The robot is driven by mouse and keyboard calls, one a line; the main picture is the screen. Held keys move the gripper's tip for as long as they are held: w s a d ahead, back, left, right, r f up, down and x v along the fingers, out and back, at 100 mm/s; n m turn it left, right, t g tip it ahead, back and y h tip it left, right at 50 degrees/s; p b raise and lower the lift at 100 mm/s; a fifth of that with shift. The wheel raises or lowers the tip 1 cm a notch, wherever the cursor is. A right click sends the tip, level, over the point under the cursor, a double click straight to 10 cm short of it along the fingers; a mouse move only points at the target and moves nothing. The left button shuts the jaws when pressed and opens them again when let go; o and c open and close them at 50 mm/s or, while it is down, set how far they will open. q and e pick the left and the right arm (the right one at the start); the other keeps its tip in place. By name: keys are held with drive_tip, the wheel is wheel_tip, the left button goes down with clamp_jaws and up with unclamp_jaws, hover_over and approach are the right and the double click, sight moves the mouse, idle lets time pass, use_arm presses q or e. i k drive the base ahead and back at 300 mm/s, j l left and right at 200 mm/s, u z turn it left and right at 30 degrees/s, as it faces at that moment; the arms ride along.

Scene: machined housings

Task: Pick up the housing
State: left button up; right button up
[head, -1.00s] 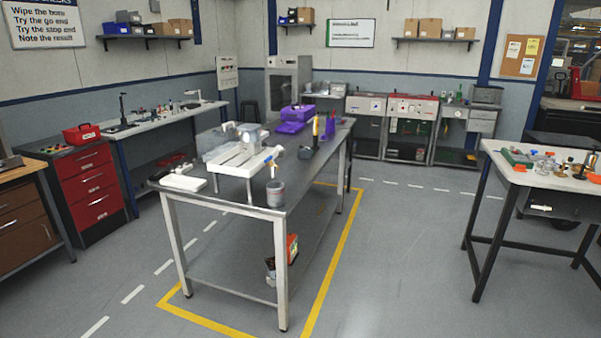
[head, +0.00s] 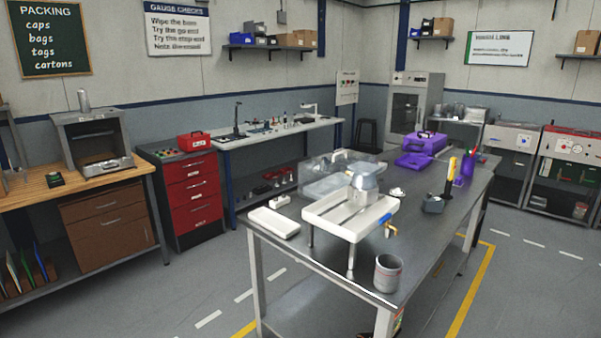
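A silvery grey block-shaped part (head: 364,182), which looks like the housing, stands at the back of a white raised tray (head: 323,226) on the metal-topped table (head: 340,271). It is too small in the view to make out bores or finer detail. Neither of my grippers is in view.
A grey cup (head: 388,273) stands near the table's front corner. A white flat case (head: 274,223), a clear bin (head: 325,180) and a purple box (head: 422,148) are also on the table. Grey floor (head: 190,290) is open at the left front.

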sight(363, 190)
drive_tip(key=i+j+z, duration=0.1)
drive_tip(key=i+j, duration=0.3)
drive_tip(key=i, duration=0.15)
drive_tip(key=i+j, duration=0.45)
drive_tip(key=i+j+z, duration=0.2)
drive_tip(key=z, duration=0.15)
drive_tip(key=i+j+z, duration=0.2)
drive_tip(key=z, duration=0.2)
drive_tip(key=i+j+z, duration=0.15)
drive_tip(key=j+z, duration=0.2)
drive_tip(key=j, duration=0.1)
